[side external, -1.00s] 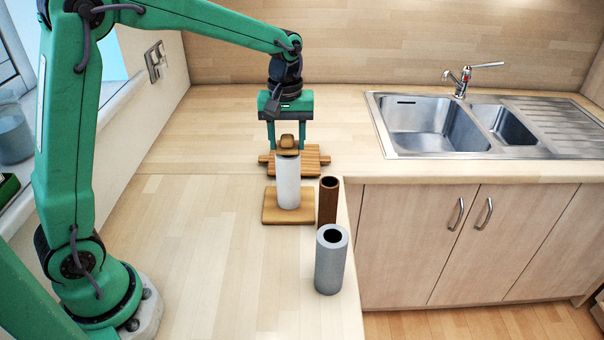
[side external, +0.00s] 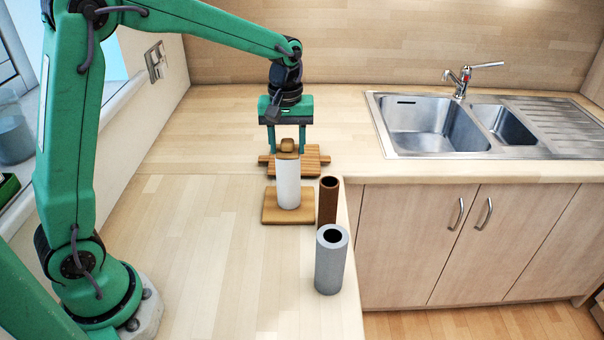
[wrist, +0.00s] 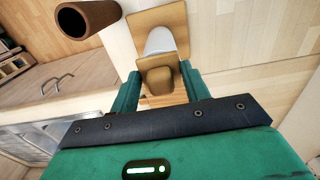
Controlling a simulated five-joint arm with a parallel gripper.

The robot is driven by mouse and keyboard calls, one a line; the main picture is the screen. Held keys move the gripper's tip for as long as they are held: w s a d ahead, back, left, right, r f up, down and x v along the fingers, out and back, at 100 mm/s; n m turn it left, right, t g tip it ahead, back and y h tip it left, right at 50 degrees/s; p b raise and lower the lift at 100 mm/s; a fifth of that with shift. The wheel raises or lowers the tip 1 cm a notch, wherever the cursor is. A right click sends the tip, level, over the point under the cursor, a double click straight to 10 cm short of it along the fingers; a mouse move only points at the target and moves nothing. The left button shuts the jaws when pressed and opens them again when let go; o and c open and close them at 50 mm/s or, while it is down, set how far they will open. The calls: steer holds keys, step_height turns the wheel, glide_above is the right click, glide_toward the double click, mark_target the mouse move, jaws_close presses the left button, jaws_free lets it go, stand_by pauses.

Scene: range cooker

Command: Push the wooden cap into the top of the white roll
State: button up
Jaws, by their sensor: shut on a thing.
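The white roll (side external: 288,185) stands upright on a square wooden base (side external: 270,212). The wooden cap (side external: 287,146) is at the roll's top, directly above its opening. My gripper (side external: 287,150) points down and is shut on the cap, one finger on each side. The wrist view shows the cap (wrist: 160,82) between the two green fingers, with part of the white roll (wrist: 160,42) beyond it. The seam between cap and roll is too small to tell how deep the cap sits.
A brown tube (side external: 328,205) and a grey tube (side external: 331,270) stand upright to the right, near the counter's edge. A slatted wooden board (side external: 315,158) lies behind the roll. The sink (side external: 430,130) is at the right. The counter left of the roll is clear.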

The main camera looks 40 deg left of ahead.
mark_target(286, 141)
steer(key=o, duration=0.6)
steer(key=shift+o, duration=0.2)
steer(key=shift+r, duration=0.15)
step_height(286, 141, up, 11)
stand_by(1.2)
steer(key=shift+s, duration=0.15)
stand_by(0.4)
